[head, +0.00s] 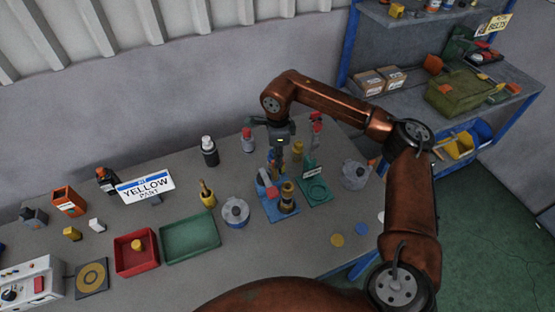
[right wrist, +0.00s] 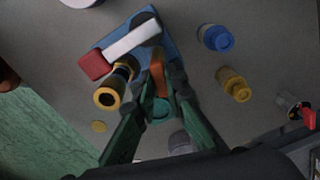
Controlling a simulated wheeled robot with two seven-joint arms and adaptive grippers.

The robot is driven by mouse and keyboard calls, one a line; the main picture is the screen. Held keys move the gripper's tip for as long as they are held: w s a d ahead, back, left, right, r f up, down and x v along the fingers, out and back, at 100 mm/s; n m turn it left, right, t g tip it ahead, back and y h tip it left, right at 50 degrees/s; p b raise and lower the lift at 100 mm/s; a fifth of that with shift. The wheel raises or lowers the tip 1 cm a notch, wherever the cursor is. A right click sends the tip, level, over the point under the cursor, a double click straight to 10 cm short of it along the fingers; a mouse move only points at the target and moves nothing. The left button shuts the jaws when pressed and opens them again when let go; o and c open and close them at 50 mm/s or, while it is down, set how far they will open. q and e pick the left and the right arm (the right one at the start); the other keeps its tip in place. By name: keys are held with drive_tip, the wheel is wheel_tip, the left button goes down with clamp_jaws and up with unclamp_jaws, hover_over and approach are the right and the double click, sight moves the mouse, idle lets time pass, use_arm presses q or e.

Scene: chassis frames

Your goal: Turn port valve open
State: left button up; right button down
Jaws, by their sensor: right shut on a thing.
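A valve assembly stands on a blue base plate (head: 270,209) on the bench, with a brass body (head: 287,196) and a red part (head: 266,180). In the right wrist view, the blue plate (right wrist: 169,47) carries a white bar (right wrist: 132,39) with a red end (right wrist: 95,65) and a brass fitting (right wrist: 108,97) with a dark bore. My right gripper (head: 277,165) reaches down over the plate. Its fingers are closed around an orange-red handle (right wrist: 157,75) beside the brass fitting. Which valve is the port one cannot be read. My left gripper is out of view.
A grey lidded pot (head: 235,212) stands left, another (head: 355,174) right. Bottles stand behind. Red (head: 136,250) and green (head: 190,238) trays lie farther left. The bench front is mostly clear.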

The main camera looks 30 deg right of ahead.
drive_tip(key=shift+w+r+n, duration=0.1)
drive_tip(key=shift+n, duration=0.6)
drive_tip(key=c, duration=2)
unclamp_jaws()
drive_tip(key=shift+o, duration=0.2)
wheel_tip(320, 180, up, 12)
